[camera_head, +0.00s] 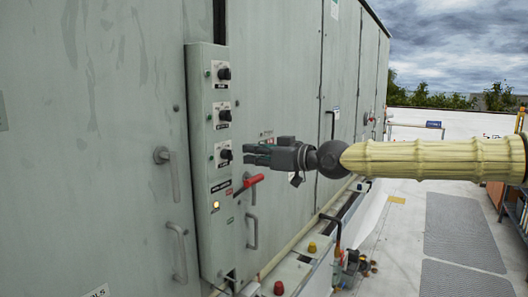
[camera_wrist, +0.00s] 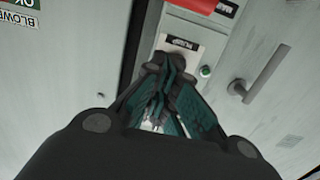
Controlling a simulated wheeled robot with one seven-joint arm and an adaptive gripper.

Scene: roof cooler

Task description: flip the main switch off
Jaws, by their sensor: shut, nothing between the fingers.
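The main switch's red lever (camera_head: 249,183) sticks out to the right from the lower part of the grey control box (camera_head: 211,247). My gripper (camera_head: 246,154) is shut and empty, with its fingers pointing left at about the height of the third knob (camera_head: 224,154). In the picture it is just above the red lever and apart from it. In the wrist view the closed fingertips (camera_wrist: 165,66) lie over a white label plate (camera_wrist: 183,45) and hide what is behind them. A red piece (camera_wrist: 205,5), partly cut off, shows at the top edge.
Two more black knobs (camera_head: 224,115) sit higher on the box, and an amber lamp (camera_head: 216,205) glows below. Door handles (camera_head: 168,170) stick out nearby. Pipework with a valve (camera_head: 350,262) stands low down. The roof floor at right has grey mats (camera_head: 463,233).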

